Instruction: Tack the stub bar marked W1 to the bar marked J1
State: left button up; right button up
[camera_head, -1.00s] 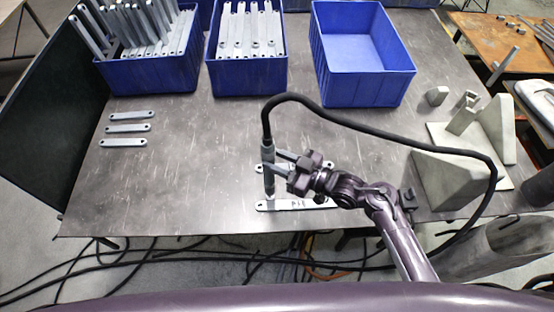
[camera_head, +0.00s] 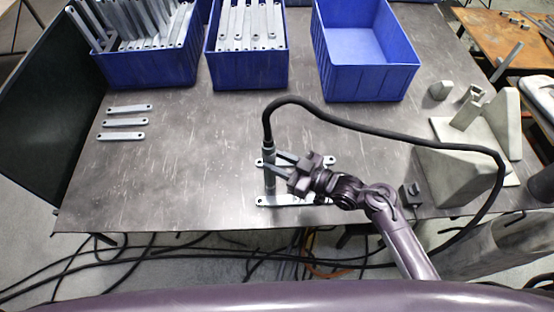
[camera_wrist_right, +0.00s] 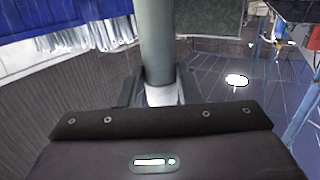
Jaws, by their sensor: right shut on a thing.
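My right gripper (camera_head: 276,164) is shut on the upright welding torch (camera_head: 268,152), whose black cable leaves its top. The torch also fills the gap between the fingers in the right wrist view (camera_wrist_right: 157,45). Two grey bars with holed ends lie below: a near bar (camera_head: 296,200) and a far bar (camera_head: 322,161), partly hidden by the gripper. The torch's lower end is at the left part of the near bar; I cannot tell whether it touches. No W1 or J1 mark is readable, so I cannot tell which bar is which. My left gripper is not in view.
Three loose bars (camera_head: 124,122) lie at the left. Two blue bins (camera_head: 150,70) (camera_head: 247,72) hold bars, and a third bin (camera_head: 365,83) is empty. Grey blocks (camera_head: 450,170) stand at the right. The cable (camera_head: 400,132) arches over the table (camera_head: 190,160), whose left middle is clear.

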aim_at(274, 152)
jog(key=shift+f, duration=0.45)
dwell(0.6)
jog(key=shift+s+f, duration=0.1)
jog(key=shift+f, duration=0.05)
dwell(1.5)
notch_tip(274, 152, up, 6)
jog(key=p, duration=0.4)
jog(key=shift+f, duration=0.4)
